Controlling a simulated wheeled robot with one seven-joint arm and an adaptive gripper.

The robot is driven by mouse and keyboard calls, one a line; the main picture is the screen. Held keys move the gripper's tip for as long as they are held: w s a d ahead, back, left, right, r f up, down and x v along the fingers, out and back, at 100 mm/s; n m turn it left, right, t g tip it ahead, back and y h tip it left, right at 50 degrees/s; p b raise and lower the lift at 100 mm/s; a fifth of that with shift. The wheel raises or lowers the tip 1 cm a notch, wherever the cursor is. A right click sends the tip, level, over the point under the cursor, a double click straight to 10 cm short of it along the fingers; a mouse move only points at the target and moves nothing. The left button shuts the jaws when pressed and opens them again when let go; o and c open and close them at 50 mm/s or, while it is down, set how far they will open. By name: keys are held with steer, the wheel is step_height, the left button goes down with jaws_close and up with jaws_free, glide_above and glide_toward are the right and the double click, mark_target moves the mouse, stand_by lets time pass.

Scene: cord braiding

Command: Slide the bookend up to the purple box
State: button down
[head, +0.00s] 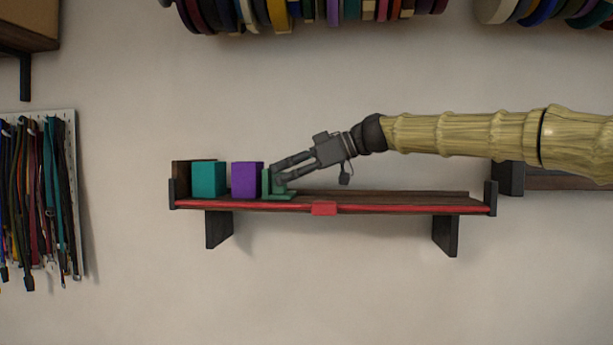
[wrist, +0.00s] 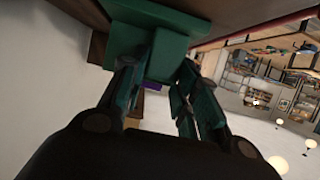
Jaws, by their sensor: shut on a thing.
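The purple box (head: 247,180) stands on the wall shelf, right of a teal box (head: 209,180). The green bookend (head: 267,186) stands upright just right of the purple box; its flat foot (head: 282,195) lies on the shelf, pointing right. At most a very narrow gap lies between bookend and purple box; I cannot tell if they touch. My gripper (head: 276,174) reaches in from the right and is shut on the bookend's upright part.
The shelf (head: 400,201) has a red strip along its front with a red block (head: 323,208) in the middle. Dark end pieces (head: 490,198) close both ends. The shelf right of the bookend is clear. Spools hang above; cords (head: 40,190) hang at left.

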steer(key=shift+w+a+f, duration=0.1)
steer(key=shift+a+f, duration=0.1)
steer(key=shift+a, duration=0.3)
steer(key=c, duration=1.1)
jaws_free()
steer(key=shift+o, duration=0.2)
steer(key=shift+r, duration=0.1)
steer(key=v, duration=1.2)
